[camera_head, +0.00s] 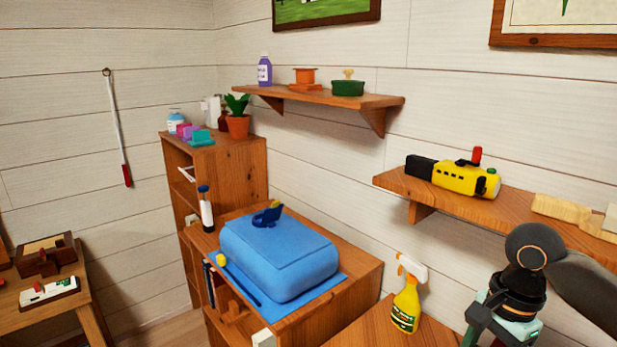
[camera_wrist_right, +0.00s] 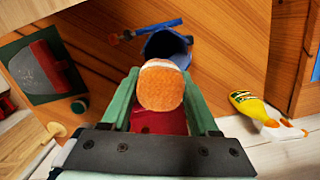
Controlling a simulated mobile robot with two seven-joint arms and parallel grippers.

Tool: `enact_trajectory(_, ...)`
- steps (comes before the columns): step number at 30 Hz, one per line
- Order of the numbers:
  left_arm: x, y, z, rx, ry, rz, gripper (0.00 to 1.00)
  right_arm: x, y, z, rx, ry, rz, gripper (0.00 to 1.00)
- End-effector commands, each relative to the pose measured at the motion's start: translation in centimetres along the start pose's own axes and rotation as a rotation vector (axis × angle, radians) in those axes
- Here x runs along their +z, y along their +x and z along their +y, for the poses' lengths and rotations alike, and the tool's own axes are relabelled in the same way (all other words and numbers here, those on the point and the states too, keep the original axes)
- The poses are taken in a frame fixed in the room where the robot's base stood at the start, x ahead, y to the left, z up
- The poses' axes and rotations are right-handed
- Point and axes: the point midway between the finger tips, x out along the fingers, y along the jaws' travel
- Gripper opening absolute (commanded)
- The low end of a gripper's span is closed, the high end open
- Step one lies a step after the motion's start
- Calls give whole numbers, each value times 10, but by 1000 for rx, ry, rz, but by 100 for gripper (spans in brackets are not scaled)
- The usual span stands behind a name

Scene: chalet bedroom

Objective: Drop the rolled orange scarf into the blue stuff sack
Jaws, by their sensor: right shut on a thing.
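The rolled orange scarf (camera_wrist_right: 160,90), with a pale band near its far end, is between the green fingers of my right gripper (camera_wrist_right: 162,100) in the right wrist view. The gripper is shut on it. The blue stuff sack (camera_wrist_right: 168,46) lies just beyond the scarf in that view, its dark mouth showing; the scarf overlaps its near edge in the picture. I cannot tell the gap between them. In the head view part of my right gripper (camera_head: 490,325) shows at the bottom right; scarf and sack are not visible there. My left gripper is not in view.
A yellow spray bottle (camera_head: 405,305) stands on a wooden surface near my right arm; it also shows in the wrist view (camera_wrist_right: 250,105). A shelf with a yellow torch-like object (camera_head: 455,177) juts out above. A large blue case (camera_head: 278,255) sits on a cabinet.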

Motion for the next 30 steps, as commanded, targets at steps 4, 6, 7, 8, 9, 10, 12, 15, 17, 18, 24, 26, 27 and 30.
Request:
enact_trajectory(4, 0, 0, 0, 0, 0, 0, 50, -2, 19, 1, 3, 0, 1, 7)
enact_trajectory(6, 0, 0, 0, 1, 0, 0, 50, -3, 26, 1, 2, -1, 1, 7)
enact_trajectory(7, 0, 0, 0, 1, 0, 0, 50, -4, 29, 1, 2, -1, 1, 7)
enact_trajectory(8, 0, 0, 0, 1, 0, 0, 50, -4, 32, 1, 3, -1, 1, 7)
enact_trajectory(9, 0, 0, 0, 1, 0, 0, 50, -4, 35, 0, 2, -2, 1, 7)
enact_trajectory(10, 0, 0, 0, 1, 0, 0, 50, -5, 37, 0, 1, -2, 1, 7)
enact_trajectory(12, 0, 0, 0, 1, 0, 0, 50, -5, 40, 0, 0, -2, 1, 7)
enact_trajectory(15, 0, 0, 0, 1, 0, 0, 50, -5, 42, 0, 0, -2, 1, 7)
enact_trajectory(17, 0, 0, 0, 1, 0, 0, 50, -5, 42, 0, 0, -2, 1, 7)
enact_trajectory(18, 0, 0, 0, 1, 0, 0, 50, -5, 43, 0, 0, -2, 1, 7)
enact_trajectory(24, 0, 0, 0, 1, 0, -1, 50, -5, 42, 0, 0, -3, 1, 69)
enact_trajectory(26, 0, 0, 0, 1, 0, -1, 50, -5, 42, 0, 0, -3, 1, 75)
enact_trajectory(27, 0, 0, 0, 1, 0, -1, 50, -5, 42, 0, 0, -3, 1, 80)
enact_trajectory(30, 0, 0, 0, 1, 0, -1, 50, -5, 42, 0, 0, -3, 1, 91)
